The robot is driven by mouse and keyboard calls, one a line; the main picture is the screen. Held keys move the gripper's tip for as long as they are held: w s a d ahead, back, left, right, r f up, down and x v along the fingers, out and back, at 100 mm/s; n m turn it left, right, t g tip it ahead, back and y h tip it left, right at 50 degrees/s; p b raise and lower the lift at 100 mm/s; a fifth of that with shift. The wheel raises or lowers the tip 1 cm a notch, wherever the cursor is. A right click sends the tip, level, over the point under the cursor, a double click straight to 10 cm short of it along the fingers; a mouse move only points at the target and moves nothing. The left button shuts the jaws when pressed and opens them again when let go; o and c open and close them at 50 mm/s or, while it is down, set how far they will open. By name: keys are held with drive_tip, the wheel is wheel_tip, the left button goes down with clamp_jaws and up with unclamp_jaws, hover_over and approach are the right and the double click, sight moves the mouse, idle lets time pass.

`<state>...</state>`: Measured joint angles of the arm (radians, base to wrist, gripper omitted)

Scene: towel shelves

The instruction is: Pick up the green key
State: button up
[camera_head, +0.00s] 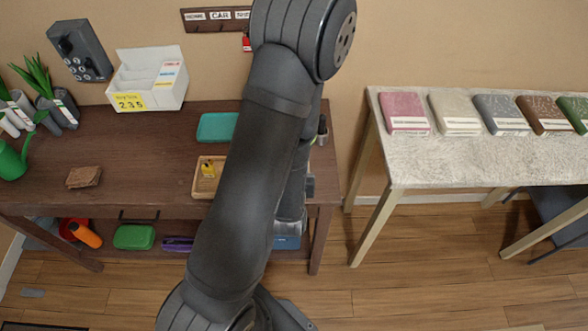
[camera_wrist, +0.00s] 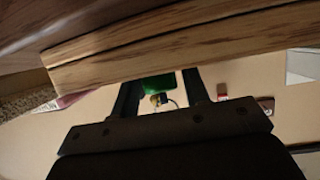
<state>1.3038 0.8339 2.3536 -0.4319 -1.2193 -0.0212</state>
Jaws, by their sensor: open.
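In the wrist view, my gripper (camera_wrist: 162,92) is open, with one dark finger on each side of a small green piece (camera_wrist: 158,85). This looks like the green key's tag, with a small metal part and dark loop (camera_wrist: 160,100) beside it. I cannot tell whether the fingers touch it. In the head view, my arm covers the gripper and the green piece. A wooden tray (camera_head: 195,183) on the brown table holds a yellow-tagged key (camera_head: 208,168); my arm covers its right part.
A wooden edge (camera_wrist: 180,42) crosses the top of the wrist view close by. A red tag (camera_head: 246,43) hangs under the labelled wall rack (camera_head: 215,27). A teal tray (camera_head: 215,127) lies on the brown table (camera_head: 135,180). Folded towels (camera_head: 405,112) line the pale table (camera_head: 420,160).

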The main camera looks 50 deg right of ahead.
drive_tip(key=c, duration=0.7)
drive_tip(key=shift+r, duration=0.1)
drive_tip(key=shift+c, duration=0.2)
drive_tip(key=shift+r, duration=0.7)
drive_tip(key=r, duration=0.1)
drive_tip(key=s+r, duration=0.1)
drive_tip(key=r, duration=0.1)
drive_tip(key=s+r, duration=0.6)
drive_tip(key=s, duration=0.4)
drive_tip(key=shift+s+a+r, duration=0.2)
drive_tip(key=shift+s+a, duration=0.05)
drive_tip(key=shift+s, duration=0.1)
